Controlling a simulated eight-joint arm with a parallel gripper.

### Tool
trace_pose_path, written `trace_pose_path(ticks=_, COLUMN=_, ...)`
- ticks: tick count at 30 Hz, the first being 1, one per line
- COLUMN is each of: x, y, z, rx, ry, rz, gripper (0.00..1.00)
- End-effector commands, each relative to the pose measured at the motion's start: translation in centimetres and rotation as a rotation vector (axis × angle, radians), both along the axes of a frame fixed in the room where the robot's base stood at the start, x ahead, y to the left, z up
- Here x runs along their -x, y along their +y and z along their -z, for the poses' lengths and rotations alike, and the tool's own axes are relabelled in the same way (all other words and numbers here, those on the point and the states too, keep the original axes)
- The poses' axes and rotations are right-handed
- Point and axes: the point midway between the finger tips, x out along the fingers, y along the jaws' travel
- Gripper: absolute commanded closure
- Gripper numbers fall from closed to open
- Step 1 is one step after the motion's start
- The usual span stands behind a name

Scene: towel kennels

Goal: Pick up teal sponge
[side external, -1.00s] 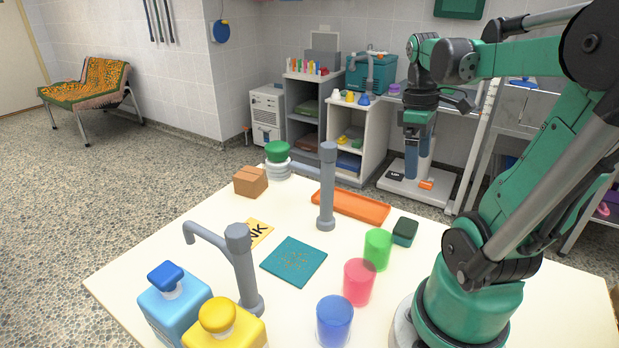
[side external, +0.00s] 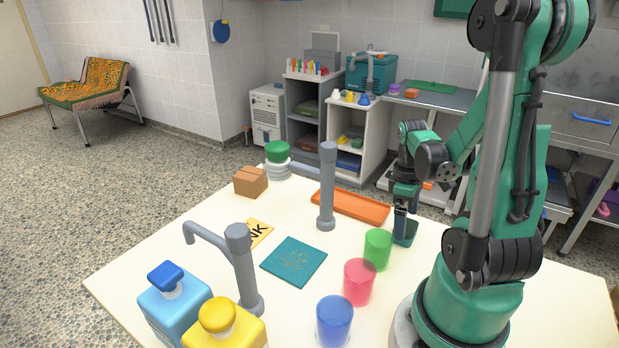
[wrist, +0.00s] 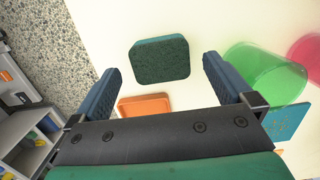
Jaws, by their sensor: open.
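The teal sponge (wrist: 161,60) is a dark green block with rounded corners, lying on the white table. In the wrist view it sits between the two blue fingers of my gripper (wrist: 158,68), toward their tips, with a gap on each side. My gripper (side external: 405,212) points down at the sponge's place in the side view and hides most of it there. Its jaws are open and empty. How high the fingertips are above the table is hard to tell.
A green cup (side external: 377,250) stands close to my gripper, with a pink cup (side external: 358,283) and a blue cup (side external: 334,322) nearer the camera. An orange tray (side external: 350,206) lies just left, beside a grey tap post (side external: 327,190).

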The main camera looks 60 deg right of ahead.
Motion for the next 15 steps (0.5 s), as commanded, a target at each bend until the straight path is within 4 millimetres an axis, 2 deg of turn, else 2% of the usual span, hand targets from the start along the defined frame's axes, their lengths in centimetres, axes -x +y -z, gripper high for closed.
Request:
trace_pose_path(ticks=6, x=0.2, y=0.0, z=1.3, rx=0.000, ry=0.000, rz=0.001, gripper=0.00)
trace_pose_path(ticks=15, x=0.2, y=0.0, z=1.6, rx=0.000, ry=0.000, rz=0.000, gripper=0.00)
